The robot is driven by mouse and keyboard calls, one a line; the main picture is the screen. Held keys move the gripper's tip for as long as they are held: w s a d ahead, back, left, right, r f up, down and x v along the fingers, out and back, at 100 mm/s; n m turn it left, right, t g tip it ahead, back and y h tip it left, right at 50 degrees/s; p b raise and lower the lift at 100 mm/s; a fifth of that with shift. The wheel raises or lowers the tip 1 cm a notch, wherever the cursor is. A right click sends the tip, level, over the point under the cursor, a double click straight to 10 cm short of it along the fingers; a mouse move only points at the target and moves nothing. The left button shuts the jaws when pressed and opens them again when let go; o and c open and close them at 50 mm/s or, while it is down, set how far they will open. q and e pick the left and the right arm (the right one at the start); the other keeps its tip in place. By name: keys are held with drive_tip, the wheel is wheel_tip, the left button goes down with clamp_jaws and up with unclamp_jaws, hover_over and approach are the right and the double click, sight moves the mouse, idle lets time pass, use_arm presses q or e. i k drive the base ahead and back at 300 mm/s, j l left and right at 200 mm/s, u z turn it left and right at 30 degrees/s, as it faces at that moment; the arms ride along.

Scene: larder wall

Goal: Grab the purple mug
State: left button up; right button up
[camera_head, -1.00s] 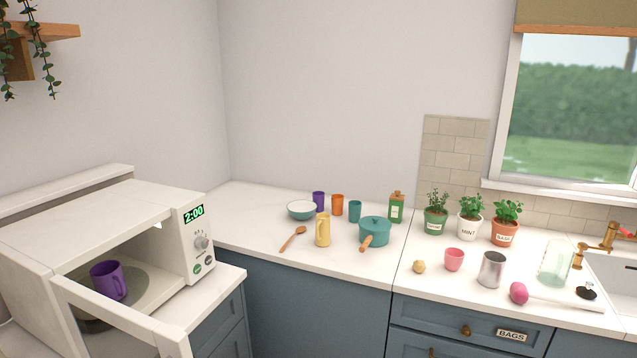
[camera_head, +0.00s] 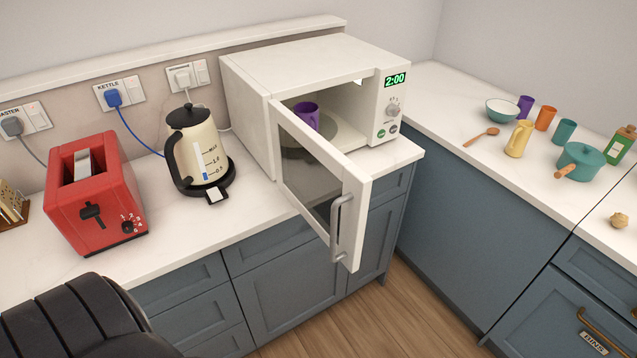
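A purple mug (camera_head: 306,116) stands inside the white microwave (camera_head: 310,62), on its turntable (camera_head: 322,134). The microwave door (camera_head: 318,180) is swung open toward the front and hides the lower part of the mug. A second purple vessel, a small cup (camera_head: 525,107), stands on the right counter beside an orange cup (camera_head: 545,118). Neither of my grippers is in view.
A cream kettle (camera_head: 207,148) and a red toaster (camera_head: 97,195) stand left of the microwave. The open door, with its grey handle (camera_head: 337,220), juts past the counter's front edge. A teal pot (camera_head: 581,162) stands on the right counter. The wooden floor (camera_head: 385,325) in front is clear.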

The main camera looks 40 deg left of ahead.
sight(308, 111)
drive_tip(key=i+l+u, duration=0.1)
drive_tip(key=u, duration=1.15)
